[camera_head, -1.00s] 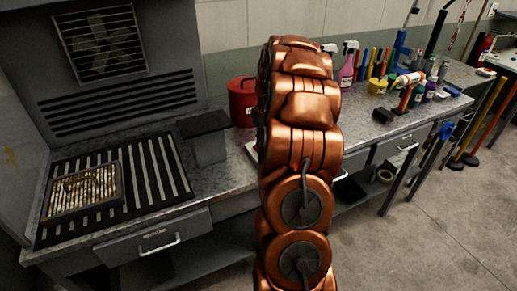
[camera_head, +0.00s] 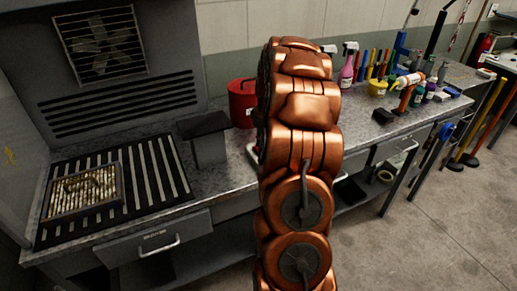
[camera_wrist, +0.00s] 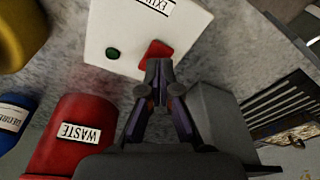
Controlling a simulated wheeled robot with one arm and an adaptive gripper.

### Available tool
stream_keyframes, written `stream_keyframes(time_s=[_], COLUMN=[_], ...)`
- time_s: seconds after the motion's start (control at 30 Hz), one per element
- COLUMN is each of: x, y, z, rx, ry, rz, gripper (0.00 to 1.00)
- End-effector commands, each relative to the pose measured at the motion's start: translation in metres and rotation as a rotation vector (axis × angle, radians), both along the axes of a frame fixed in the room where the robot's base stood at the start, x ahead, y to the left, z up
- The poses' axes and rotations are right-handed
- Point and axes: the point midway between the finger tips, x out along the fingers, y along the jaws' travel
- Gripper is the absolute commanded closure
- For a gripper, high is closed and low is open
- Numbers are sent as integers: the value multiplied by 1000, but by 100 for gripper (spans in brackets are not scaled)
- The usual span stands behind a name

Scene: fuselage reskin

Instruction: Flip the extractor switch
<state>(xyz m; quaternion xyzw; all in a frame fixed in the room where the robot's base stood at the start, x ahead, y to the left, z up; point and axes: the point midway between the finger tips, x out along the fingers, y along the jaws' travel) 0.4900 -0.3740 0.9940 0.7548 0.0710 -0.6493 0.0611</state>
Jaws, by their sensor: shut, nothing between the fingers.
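The extractor switch box (camera_wrist: 125,35) is white, with a partly cut-off label that reads upside down in the wrist view. It carries a red switch (camera_wrist: 155,50) and a small round green button or lamp (camera_wrist: 112,53). My gripper (camera_wrist: 158,64) is shut and empty, with its fingertips at the lower edge of the red switch. I cannot tell whether they touch it. In the head view my arm hides the gripper and most of the box. The extractor fan (camera_head: 100,45) sits behind a grille in the grey hood at the upper left.
A red waste bin (camera_wrist: 65,140) stands beside the box, with blue and yellow containers farther left. A grey block-like stand (camera_head: 207,150) is close on the other side. A slotted grate (camera_head: 150,175) holds a tray (camera_head: 85,190). Bottles and tools line the bench at right.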

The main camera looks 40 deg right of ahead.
Motion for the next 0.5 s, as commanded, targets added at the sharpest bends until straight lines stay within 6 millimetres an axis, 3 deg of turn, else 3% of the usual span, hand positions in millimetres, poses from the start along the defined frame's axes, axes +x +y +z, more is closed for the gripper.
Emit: stream_keyframes(time_s=[0.5], x=[0], y=[0], z=[-3], rx=[0], ry=[0], rz=[0], gripper=[100])
